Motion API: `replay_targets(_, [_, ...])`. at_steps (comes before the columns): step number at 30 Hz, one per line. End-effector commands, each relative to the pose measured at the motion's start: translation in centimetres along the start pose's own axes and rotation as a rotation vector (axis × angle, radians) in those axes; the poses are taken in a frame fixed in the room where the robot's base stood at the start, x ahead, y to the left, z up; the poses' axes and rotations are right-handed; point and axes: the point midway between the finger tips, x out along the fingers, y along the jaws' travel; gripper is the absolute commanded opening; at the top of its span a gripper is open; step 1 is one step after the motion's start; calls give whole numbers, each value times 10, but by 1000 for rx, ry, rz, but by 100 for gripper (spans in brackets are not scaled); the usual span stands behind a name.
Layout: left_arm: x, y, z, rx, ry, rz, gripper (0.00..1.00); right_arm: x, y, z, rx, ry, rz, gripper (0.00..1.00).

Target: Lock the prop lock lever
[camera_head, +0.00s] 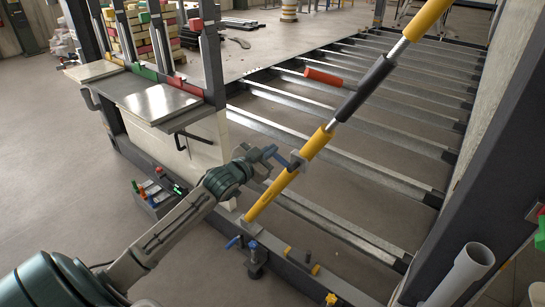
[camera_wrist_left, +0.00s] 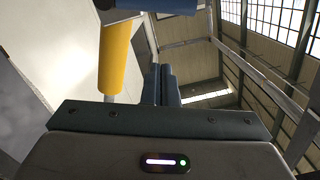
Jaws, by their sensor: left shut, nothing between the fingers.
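The diagonal prop has a yellow lower tube (camera_head: 272,194), a silver rod and a dark grey sleeve (camera_head: 365,88). A grey clamp (camera_head: 298,161) sits around the yellow tube, with a short blue lever (camera_head: 281,158) pointing left from it. My left gripper (camera_head: 268,152) is at the lever's left side, fingers shut and empty; whether they touch it cannot be told. In the left wrist view, the shut fingers (camera_wrist_left: 161,84) point up beside the yellow tube (camera_wrist_left: 118,58). A dark blue bar (camera_wrist_left: 165,5) crosses beyond them. My right gripper is not in view.
Steel crossbars (camera_head: 330,228) of the container frame lie behind the prop. A cream panel (camera_head: 200,150) with a black handle stands left of it. Small blue-handled parts (camera_head: 255,252) are on the lower beam. A grey pipe (camera_head: 468,265) stands at the right. Floor at left is mostly clear.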

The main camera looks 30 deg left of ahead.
Motion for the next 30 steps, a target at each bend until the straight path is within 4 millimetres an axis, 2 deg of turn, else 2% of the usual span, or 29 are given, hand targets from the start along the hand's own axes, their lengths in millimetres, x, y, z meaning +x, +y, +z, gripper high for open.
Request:
replay_targets(4, [26,0,0,-5,2,-2,0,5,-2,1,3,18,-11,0])
replay_targets(6, [27,0,16,-1,-4,-1,0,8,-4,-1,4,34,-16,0])
replay_targets(12, [32,0,36,0,-2,-1,0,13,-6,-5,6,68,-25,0])
replay_targets(30, [32,-1,40,-16,-1,-1,0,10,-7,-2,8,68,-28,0])
